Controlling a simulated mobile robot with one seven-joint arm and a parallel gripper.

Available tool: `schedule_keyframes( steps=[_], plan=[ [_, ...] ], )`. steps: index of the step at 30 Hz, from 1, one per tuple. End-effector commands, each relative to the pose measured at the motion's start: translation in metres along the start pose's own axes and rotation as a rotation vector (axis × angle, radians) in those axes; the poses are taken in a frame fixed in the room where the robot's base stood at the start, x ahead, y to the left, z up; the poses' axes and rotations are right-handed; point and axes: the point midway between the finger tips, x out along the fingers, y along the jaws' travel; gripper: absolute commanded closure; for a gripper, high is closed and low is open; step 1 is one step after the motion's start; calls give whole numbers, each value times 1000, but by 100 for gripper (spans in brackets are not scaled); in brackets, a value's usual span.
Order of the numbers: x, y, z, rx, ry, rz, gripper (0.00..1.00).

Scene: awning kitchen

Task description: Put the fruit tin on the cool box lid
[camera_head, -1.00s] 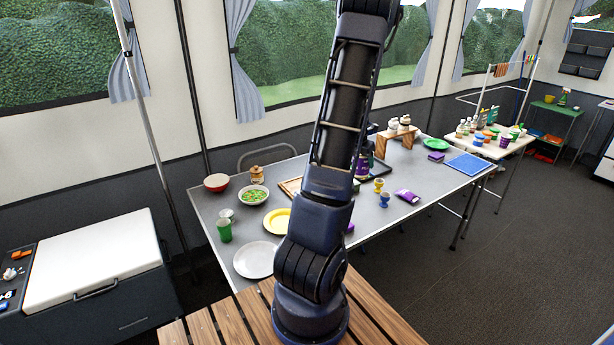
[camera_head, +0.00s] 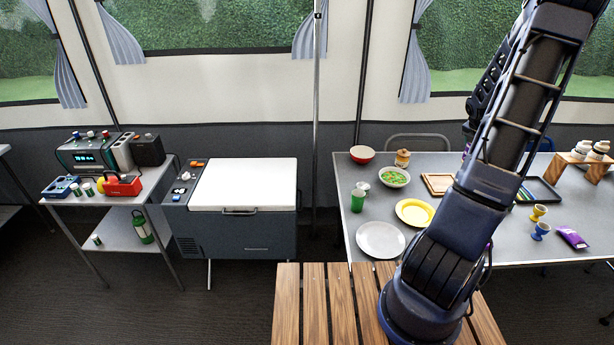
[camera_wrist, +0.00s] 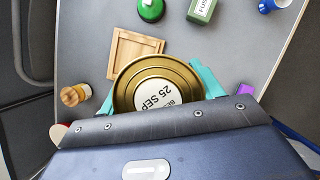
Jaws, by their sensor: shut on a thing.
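The fruit tin (camera_wrist: 185,72) is a round gold can with a white label reading "25 SEP", seen end-on in the wrist view. My gripper (camera_wrist: 160,92) is shut on it, with a teal finger on each side. The tin is held over the grey table; its height above the top is hard to tell. In the head view my arm rises out of frame at the upper right, and the gripper and tin are not visible there. The cool box (camera_head: 245,234) stands left of the table. Its white lid (camera_head: 245,184) is closed, flat and bare.
The grey table (camera_head: 345,165) holds a white plate (camera_head: 380,240), yellow plate (camera_head: 414,212), soup bowl (camera_head: 394,177), red bowl (camera_head: 362,154) and egg cups (camera_head: 540,230). A pole (camera_head: 316,110) stands between cool box and table.

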Motion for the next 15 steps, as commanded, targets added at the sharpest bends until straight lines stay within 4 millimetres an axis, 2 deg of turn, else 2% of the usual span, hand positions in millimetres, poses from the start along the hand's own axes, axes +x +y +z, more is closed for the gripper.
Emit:
schedule_keyframes(
  steps=[1,3,8,15],
  plan=[
    [-2,20,-5,-22,-1,10,73],
    [-5,44,-11,-48,-1,21,73],
    [-13,98,-29,-108,-2,46,73],
    [-28,177,-64,-197,-3,83,73]
  ],
)
